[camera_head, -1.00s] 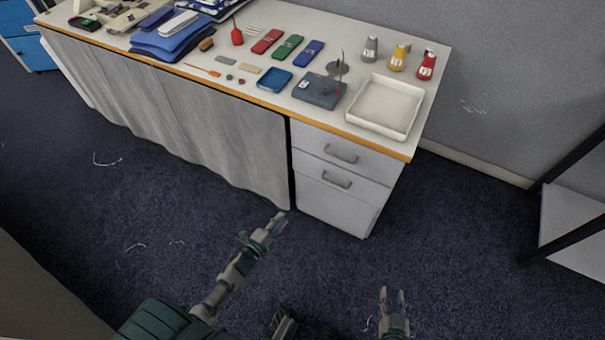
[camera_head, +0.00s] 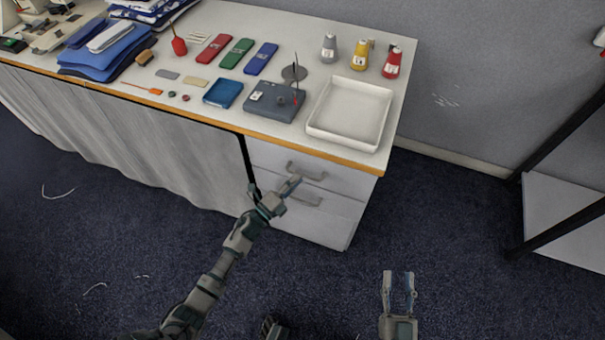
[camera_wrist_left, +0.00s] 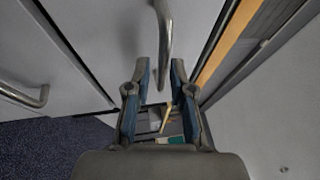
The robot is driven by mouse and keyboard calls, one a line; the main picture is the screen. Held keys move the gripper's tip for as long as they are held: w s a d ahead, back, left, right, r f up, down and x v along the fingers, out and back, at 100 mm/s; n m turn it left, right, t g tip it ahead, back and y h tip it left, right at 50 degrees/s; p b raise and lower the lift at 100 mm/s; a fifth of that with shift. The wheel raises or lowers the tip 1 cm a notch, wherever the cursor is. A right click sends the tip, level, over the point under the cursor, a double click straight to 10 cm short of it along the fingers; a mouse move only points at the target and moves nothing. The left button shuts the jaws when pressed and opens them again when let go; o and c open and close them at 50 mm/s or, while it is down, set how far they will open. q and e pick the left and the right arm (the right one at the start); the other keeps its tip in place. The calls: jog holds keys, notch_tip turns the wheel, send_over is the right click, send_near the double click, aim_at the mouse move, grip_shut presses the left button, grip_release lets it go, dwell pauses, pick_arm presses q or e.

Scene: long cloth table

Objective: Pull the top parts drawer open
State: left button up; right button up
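The white top parts drawer (camera_head: 342,179) is under the right end of the table and looks closed. Its grey bar handle (camera_head: 308,172) also shows in the left wrist view (camera_wrist_left: 164,35). My left gripper (camera_head: 275,188) is in front of the drawers, near the handle. In the left wrist view its fingers (camera_wrist_left: 162,75) are open, and the lower end of the top handle appears in the gap between them. I cannot see contact. My right gripper (camera_head: 398,276) is open and empty above the carpet, right of the drawers.
A lower drawer handle (camera_head: 300,199) sits below, and in the left wrist view (camera_wrist_left: 35,97) it is at the left. The table's wooden edge (camera_head: 290,138) overhangs the drawers. A white tray (camera_head: 350,112) stands above them. A black-framed rack (camera_head: 560,190) is at right; carpet between is clear.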

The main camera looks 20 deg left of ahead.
aim_at(302, 174)
pick_arm(q)
jog(key=shift+d+x, duration=0.2)
jog(key=shift+x, duration=1.6)
jog(key=shift+s, duration=0.1)
pick_arm(e)
jog(key=shift+s+d+r+t, duration=0.25)
jog(key=shift+r+t, duration=0.35)
pick_arm(q)
jog(key=shift+a, duration=0.1)
jog(key=shift+c, duration=0.2)
pick_arm(e)
jog(key=shift+w, duration=0.1)
pick_arm(q)
grip_shut()
pick_arm(e)
jog(key=shift+a+f, duration=0.1)
pick_arm(q)
jog(key=shift+s, duration=0.1)
